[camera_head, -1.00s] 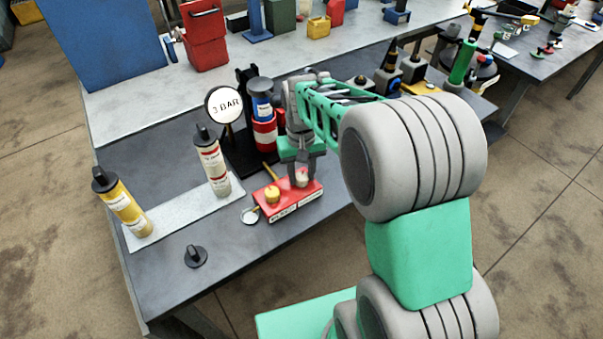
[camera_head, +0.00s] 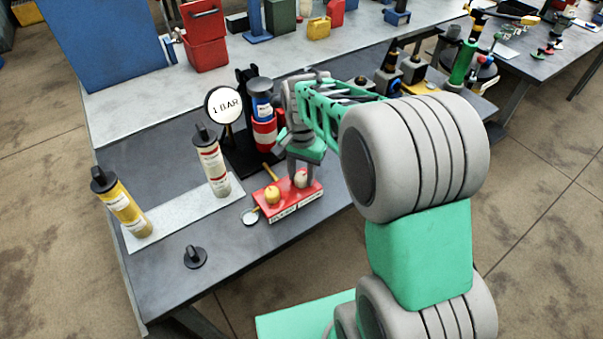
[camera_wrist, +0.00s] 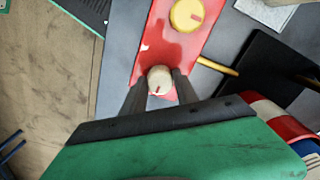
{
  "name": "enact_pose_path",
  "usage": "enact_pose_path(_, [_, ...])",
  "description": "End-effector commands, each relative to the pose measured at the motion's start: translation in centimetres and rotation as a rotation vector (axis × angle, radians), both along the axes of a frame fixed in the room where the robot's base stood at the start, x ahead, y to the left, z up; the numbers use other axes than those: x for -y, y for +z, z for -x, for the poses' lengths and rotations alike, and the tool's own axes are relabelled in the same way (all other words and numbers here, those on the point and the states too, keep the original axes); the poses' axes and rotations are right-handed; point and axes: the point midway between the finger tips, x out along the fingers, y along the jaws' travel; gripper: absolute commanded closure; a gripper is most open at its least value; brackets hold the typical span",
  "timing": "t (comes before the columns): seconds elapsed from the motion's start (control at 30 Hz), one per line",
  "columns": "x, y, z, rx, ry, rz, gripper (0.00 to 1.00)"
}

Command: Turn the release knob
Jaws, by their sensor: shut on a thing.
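A red block (camera_head: 287,213) with labels on its front face sits on the dark bench. It bears a yellow knob (camera_head: 272,195) on the left and a pale, cream-coloured knob (camera_head: 301,179) on the right. In the wrist view the cream knob (camera_wrist: 160,80) has a small red mark on top, and the yellow knob (camera_wrist: 187,15) has one too. My gripper (camera_wrist: 159,88) points down and is shut on the cream knob, one finger on each side. I cannot read which knob is labelled release. A round gauge sign (camera_head: 224,104) reads 1 BAR.
A blue, red and white cylinder (camera_head: 264,115) stands in a black stand behind the block. A cream cartridge (camera_head: 212,160) and a yellow one (camera_head: 122,202) stand on a pale plate to the left. A black knob-like piece (camera_head: 195,257) lies near the front edge.

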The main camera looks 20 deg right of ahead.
Motion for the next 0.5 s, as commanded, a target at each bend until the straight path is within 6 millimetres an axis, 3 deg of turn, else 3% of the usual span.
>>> enact_pose_path(0.43, [-0.06,0.02,0.01,-0.001,-0.009,-0.001,1.00])
enact_pose_path(0.47, [-0.06,0.02,0.01,-0.001,-0.009,-0.001,0.63])
enact_pose_path(0.5, [-0.06,0.02,0.01,-0.001,-0.009,-0.001,0.59])
